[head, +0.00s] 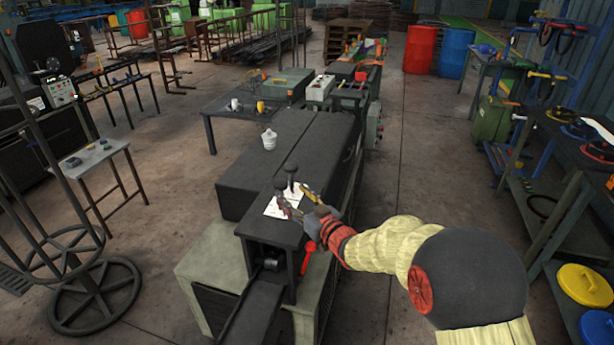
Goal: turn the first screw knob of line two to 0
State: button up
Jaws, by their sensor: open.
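My gripper (300,201) is at the near end of a long dark machine (292,140), above its top. Its two fingers are apart and I see nothing clearly held between them. Two dark upright round-topped knobs or levers (290,169) stand on the machine top just beyond the fingers, close to a white sheet (274,207). I cannot tell whether either is the first screw knob of line two. No line marking or number is readable, and the gripper hides part of the sheet. Whether a finger touches a knob is too small to tell.
A white lidded jar (268,139) stands on the machine top. A red handle (308,256) is on its near right side. A table with mugs (234,104) and boxes stands behind. A shelf rack (545,190) is at right. Floor between machine and rack is clear beyond my arm.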

aim_at(284, 187)
jog(key=shift+w+a+f, duration=0.1)
jog(key=shift+w, duration=0.1)
jog(key=b+x, duration=0.2)
jog(key=x, duration=0.5)
jog(key=shift+w+a, duration=0.2)
jog(key=shift+c, duration=1.4)
jog(key=c, duration=0.7)
jog(key=shift+c, duration=0.8)
